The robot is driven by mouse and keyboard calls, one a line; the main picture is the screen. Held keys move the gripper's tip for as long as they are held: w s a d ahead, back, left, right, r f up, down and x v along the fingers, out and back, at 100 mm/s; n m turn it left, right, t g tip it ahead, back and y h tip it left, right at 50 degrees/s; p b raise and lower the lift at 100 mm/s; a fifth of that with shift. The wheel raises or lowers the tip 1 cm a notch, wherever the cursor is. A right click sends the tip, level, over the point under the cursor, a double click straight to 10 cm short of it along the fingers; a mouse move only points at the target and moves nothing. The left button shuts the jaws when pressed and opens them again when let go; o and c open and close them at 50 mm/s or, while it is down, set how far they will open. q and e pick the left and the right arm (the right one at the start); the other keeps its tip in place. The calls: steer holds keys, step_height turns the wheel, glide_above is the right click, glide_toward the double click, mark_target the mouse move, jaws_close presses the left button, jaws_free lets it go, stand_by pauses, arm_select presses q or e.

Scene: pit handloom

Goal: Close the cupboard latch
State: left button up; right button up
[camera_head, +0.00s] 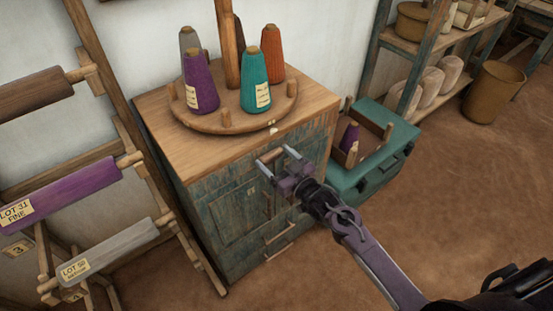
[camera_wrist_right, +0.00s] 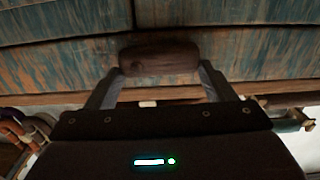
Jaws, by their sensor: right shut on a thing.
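The cupboard (camera_head: 225,215) has weathered blue-green doors and a wooden top, and its front faces my right arm. My right gripper (camera_head: 277,157) is at the upper part of the cupboard front, with its two fingers on a short brown wooden piece (camera_head: 269,155), which looks like the latch. In the right wrist view this wooden piece (camera_wrist_right: 158,58) lies crosswise between the fingertips, in front of the painted boards. The fingers and palm hide part of the front, so I cannot tell whether the latch is fully across. My left gripper is not in view.
A round wooden stand (camera_head: 225,120) with several yarn cones is on the cupboard top. A green chest (camera_head: 375,180) with an open box stands on the right. Racks with rollers (camera_head: 75,190) stand close on the left. Brown floor (camera_head: 450,190) is clear on the right.

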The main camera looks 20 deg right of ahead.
steer(key=shift+f, duration=0.1)
steer(key=n, duration=0.2)
steer(key=f+n+b, duration=0.1)
steer(key=n, duration=0.1)
steer(key=shift+a+n, duration=0.1)
steer(key=shift+n, duration=0.2)
steer(key=n, duration=0.2)
steer(key=f+n+b, duration=0.1)
steer(key=n, duration=0.1)
steer(key=shift+n, duration=0.3)
steer(key=shift+w+d+f+n+b, duration=0.1)
steer(key=shift+d+f+n+b, duration=0.15)
steer(key=shift+n, duration=1.15)
steer(key=shift+d+f+n+b, duration=0.15)
steer(key=shift+n+b, duration=0.25)
steer(key=shift+n, duration=1)
steer(key=shift+w+d+f+n+b, duration=0.15)
steer(key=shift+f+n+b, duration=0.15)
steer(key=shift+n, duration=1.1)
steer(key=shift+s, duration=0.1)
steer(key=o, duration=1)
